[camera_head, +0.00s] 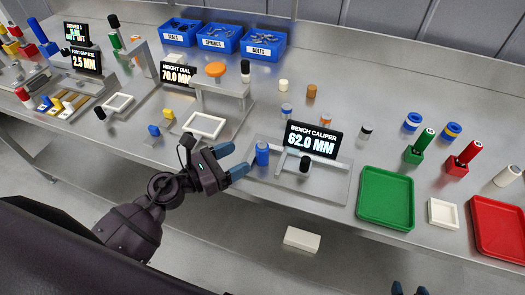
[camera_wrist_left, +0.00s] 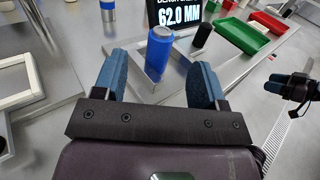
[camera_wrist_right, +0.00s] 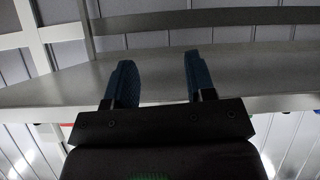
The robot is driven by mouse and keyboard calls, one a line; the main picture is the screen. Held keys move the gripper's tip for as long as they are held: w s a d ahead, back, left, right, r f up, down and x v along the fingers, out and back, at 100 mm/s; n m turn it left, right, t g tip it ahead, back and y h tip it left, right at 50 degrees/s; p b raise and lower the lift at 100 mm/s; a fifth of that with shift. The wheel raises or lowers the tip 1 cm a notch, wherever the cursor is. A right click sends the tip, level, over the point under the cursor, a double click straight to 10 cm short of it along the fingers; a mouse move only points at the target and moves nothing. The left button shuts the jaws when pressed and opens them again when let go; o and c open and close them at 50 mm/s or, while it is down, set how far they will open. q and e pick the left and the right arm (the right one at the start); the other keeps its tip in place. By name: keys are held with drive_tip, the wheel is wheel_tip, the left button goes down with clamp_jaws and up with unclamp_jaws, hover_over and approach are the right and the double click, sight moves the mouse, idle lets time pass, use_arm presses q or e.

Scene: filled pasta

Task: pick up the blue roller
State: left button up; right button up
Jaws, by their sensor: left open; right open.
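The blue roller (camera_head: 262,154) stands upright on the plate of the bench caliper (camera_head: 340,187), left of its 62.0 MM display (camera_head: 313,139). In the left wrist view the blue roller (camera_wrist_left: 159,54) stands just beyond and between the fingertips. My left gripper (camera_head: 231,161) is open, its fingers pointing at the roller from the left; it also shows in the left wrist view (camera_wrist_left: 159,80). My right gripper (camera_head: 409,288) is at the bottom edge of the head view, away from the roller. In the right wrist view my right gripper (camera_wrist_right: 158,80) is open and empty, facing the bench edge.
A black-topped piece (camera_head: 305,164) stands on the caliper right of the roller. A green tray (camera_head: 386,198) and a red tray (camera_head: 499,228) lie to the right. A white square frame (camera_head: 204,125) is behind my left gripper. Blue bins (camera_head: 222,38) stand at the back.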

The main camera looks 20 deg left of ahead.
sight(259, 148)
use_arm(q)
drive_tip(key=shift+x, duration=1.3)
drive_tip(key=p+x, duration=0.1)
drive_tip(key=x, duration=0.2)
drive_tip(key=shift+w+d+f, duration=0.1)
drive_tip(key=shift+d+f, duration=0.05)
drive_tip(key=shift+d, duration=0.05)
drive_tip(key=shift+w+d+f, duration=0.1)
drive_tip(key=shift+w+d, duration=0.2)
drive_tip(key=shift+w, duration=0.05)
drive_tip(key=shift+c, duration=0.6)
drive_tip(key=c, duration=0.9)
drive_tip(key=shift+c, duration=0.2)
use_arm(e)
drive_tip(key=shift+w+d+r, duration=0.1)
drive_tip(key=shift+w+r, duration=0.15)
drive_tip(key=shift+r, duration=0.75)
